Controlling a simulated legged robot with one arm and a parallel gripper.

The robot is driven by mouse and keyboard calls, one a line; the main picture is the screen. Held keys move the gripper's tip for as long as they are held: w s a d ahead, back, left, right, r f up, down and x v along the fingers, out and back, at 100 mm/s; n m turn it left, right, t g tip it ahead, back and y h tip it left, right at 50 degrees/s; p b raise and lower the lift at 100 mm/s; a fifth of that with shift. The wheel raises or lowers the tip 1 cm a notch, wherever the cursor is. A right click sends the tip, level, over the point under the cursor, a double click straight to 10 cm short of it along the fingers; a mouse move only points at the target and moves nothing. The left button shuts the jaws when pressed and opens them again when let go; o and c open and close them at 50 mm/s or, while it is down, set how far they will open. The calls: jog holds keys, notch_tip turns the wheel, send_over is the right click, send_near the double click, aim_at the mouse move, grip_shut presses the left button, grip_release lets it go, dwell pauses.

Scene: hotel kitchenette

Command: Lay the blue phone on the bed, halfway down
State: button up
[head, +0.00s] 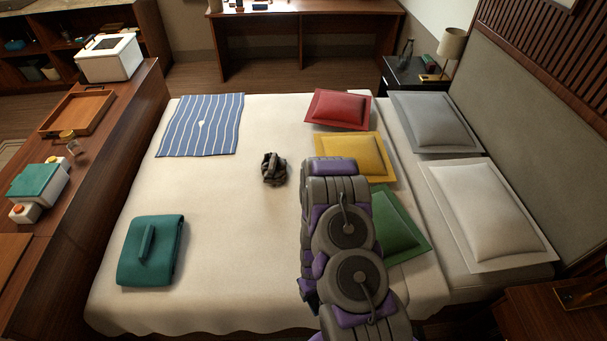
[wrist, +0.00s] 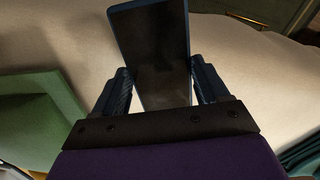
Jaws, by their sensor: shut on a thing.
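The blue phone (wrist: 153,50) shows in the wrist view as a dark slab with a blue edge. My gripper (wrist: 162,88) is shut on it, one finger at each side. The phone sticks out beyond the fingers, above the bed; whether it touches the bed I cannot tell. The bed (head: 215,215) has a cream cover in the head view and also fills much of the wrist view (wrist: 75,40). In the head view my arm hides the gripper and phone, over the bed's right-hand part near the green pillow.
A striped blue cloth (head: 200,124), a teal folded item (head: 150,250) and a small dark object (head: 273,168) lie on the bed. Red (head: 338,109), yellow (head: 352,155) and green (head: 398,225) pillows lie to the right. The bed's middle left is clear.

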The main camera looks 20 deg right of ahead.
jog(key=shift+s+f, duration=0.15)
jog(key=shift+w+d, duration=0.15)
jog(key=shift+w, duration=0.1)
jog(key=b, duration=0.2)
send_over(287, 269)
jog(key=s, duration=0.2)
jog(key=shift+s+d+f, duration=0.1)
jog(key=shift+d+f, duration=0.1)
jog(key=shift+f, duration=0.5)
jog(key=shift+w+b, duration=0.7)
jog(key=shift+w, duration=0.45)
jog(key=f, duration=0.1)
jog(key=f+b, duration=0.2)
jog(key=shift+a+f, duration=0.35)
jog(key=shift+f, duration=0.05)
jog(key=shift+r, duration=0.1)
jog(key=shift+d, duration=0.15)
jog(key=o, duration=1.3)
